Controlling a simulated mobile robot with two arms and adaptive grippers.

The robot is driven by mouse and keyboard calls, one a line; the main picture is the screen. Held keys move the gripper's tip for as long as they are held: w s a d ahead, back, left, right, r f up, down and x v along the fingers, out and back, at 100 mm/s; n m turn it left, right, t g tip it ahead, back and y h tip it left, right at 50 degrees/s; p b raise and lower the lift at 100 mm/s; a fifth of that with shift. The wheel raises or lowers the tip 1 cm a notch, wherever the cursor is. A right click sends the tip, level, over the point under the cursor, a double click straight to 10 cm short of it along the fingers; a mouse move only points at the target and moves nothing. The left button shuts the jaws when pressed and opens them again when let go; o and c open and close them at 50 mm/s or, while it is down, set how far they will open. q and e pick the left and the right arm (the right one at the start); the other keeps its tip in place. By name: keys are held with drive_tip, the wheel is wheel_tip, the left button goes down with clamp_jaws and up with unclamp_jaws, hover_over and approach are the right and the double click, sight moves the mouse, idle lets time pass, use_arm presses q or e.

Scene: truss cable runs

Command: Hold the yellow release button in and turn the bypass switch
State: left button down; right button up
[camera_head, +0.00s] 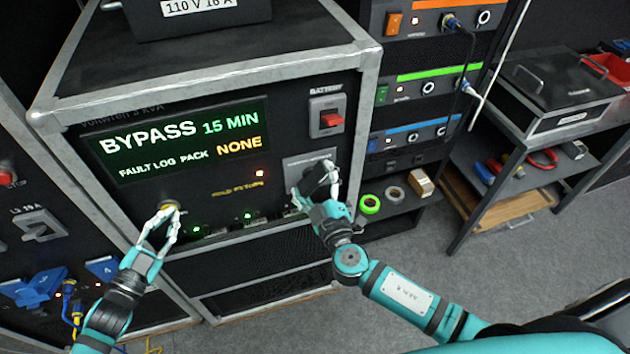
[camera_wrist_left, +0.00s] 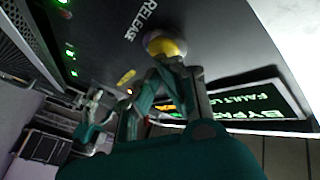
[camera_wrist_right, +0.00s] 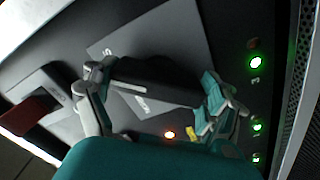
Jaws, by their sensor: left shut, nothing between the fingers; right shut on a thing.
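The yellow release button (camera_head: 168,206) sits in a pale collar low on the left of the black panel; it also shows in the left wrist view (camera_wrist_left: 165,46). My left gripper (camera_head: 168,219) is shut, with its fingertips at the button, seemingly touching it. How far the button is pressed I cannot tell. The bypass switch has a black handle (camera_wrist_right: 158,82) on a grey plate (camera_wrist_right: 190,35). My right gripper (camera_head: 316,193) is shut on this handle, one finger on each side. In the right wrist view the handle lies at an angle to the plate's edges.
The display (camera_head: 180,140) reads BYPASS 15 MIN, with FAULT LOG PACK NONE below. An orange-red light (camera_head: 260,173) glows under it. A red battery switch (camera_head: 331,118) stands close above the bypass switch. Blue plugs (camera_head: 40,287) are at lower left.

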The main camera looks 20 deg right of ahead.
drive_tip(key=n, duration=0.4)
drive_tip(key=shift+n, duration=0.3)
drive_tip(key=n, duration=0.4)
drive_tip(key=shift+r+n, duration=0.1)
drive_tip(key=shift+n, duration=0.2)
drive_tip(key=n, duration=0.4)
drive_tip(key=shift+r+n, duration=0.1)
drive_tip(key=shift+n, duration=1.9)
